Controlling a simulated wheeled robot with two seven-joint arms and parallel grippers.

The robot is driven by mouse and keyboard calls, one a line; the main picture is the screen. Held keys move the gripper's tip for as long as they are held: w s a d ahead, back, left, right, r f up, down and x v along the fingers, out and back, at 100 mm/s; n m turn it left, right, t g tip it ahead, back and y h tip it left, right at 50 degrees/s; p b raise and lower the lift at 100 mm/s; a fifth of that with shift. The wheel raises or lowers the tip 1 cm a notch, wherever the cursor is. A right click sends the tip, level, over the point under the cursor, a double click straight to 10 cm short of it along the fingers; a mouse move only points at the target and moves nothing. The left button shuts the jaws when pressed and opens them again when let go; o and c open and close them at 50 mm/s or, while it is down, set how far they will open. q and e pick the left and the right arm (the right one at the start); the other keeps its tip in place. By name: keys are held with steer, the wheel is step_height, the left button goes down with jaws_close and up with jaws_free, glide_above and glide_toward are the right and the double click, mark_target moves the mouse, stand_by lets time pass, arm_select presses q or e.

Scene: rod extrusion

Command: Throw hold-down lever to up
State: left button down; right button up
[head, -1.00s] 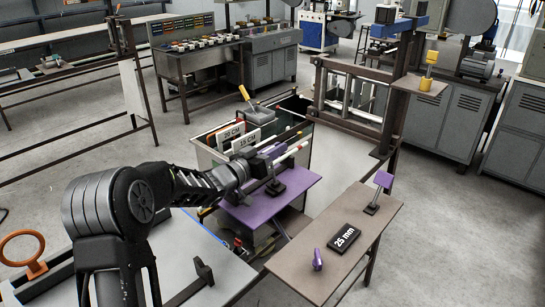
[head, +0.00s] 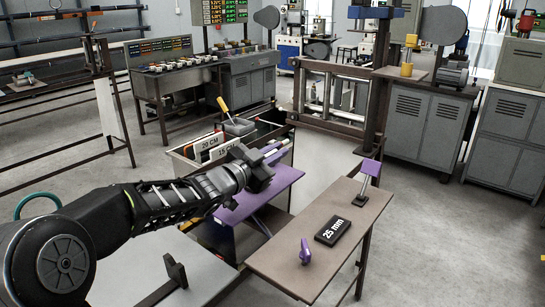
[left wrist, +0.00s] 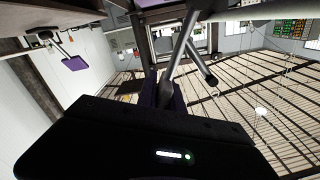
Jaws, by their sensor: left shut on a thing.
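My left gripper (head: 262,168) is at the near end of the bin, just above the purple shelf (head: 240,205). It is shut on what looks like the hold-down lever, a grey bar (left wrist: 181,62) that runs up and away from the jaws in the left wrist view. Purple parts (left wrist: 172,93) show at the jaws there. In the head view the gripper and wrist hide most of the lever, and its exact angle cannot be told. My right gripper is not in view.
A bin with 20 CM and 15 CM signs (head: 208,143) stands behind the gripper. A yellow-handled lever (head: 222,104) rises from a grey block. At right, a brown table (head: 300,240) holds a black 25 mm block (head: 332,231), a purple knob (head: 305,252) and a purple-topped post (head: 370,168).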

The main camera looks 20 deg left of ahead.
arm_select(q)
steer(key=shift+d+f, duration=0.2)
steer(key=shift+f, duration=0.05)
steer(key=c, duration=1.5)
jaws_free()
steer(key=shift+r, duration=0.1)
steer(key=shift+s, duration=0.1)
steer(key=shift+s+a, duration=0.25)
steer(key=shift+s, duration=0.2)
steer(key=v, duration=0.6)
steer(key=shift+s+a, duration=0.1)
steer(key=shift+s, duration=0.25)
